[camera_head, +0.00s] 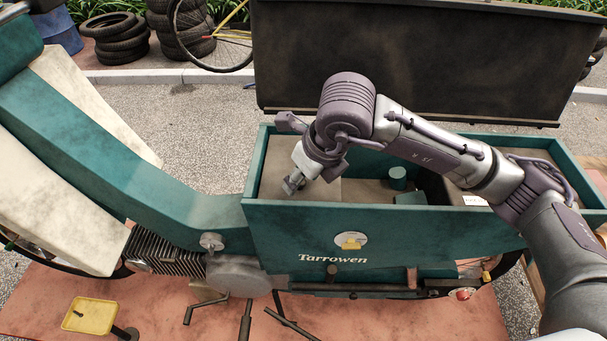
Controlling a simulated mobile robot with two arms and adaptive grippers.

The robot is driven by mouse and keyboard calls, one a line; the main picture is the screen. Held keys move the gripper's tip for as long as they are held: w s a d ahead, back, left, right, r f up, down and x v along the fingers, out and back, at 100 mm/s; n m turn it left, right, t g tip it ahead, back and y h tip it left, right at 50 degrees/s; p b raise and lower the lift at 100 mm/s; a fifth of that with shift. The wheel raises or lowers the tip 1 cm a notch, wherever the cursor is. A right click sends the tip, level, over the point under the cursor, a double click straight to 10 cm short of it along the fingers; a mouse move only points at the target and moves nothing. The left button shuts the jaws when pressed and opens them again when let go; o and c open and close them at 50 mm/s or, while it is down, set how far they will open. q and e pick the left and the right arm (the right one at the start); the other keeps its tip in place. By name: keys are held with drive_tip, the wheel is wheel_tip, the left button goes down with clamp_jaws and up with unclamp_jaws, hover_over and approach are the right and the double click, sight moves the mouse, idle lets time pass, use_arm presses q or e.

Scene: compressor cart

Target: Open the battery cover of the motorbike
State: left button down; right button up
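The teal motorbike (120,160) fills the view, with a long open-topped teal box marked "Tarrowen" (400,232) at its right. A large dark panel (400,55) stands upright along the box's far side, like a raised lid. Inside the box, a flat grey-brown surface (330,190) lies at the left end. I cannot tell for certain which part is the battery cover. My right gripper (293,185) points down-left over the box's left end. Its fingers are small here; their opening and any contact are unclear. My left gripper is not in view.
A teal cylinder (397,178) and a small teal block (411,198) sit inside the box. A round plate with a yellow tab (351,243) is on its front. A yellow tray (91,316) stands at lower left. Tyres (115,37) are stacked behind.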

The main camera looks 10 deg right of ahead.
clamp_jaws()
drive_tip(key=shift+r, duration=0.1)
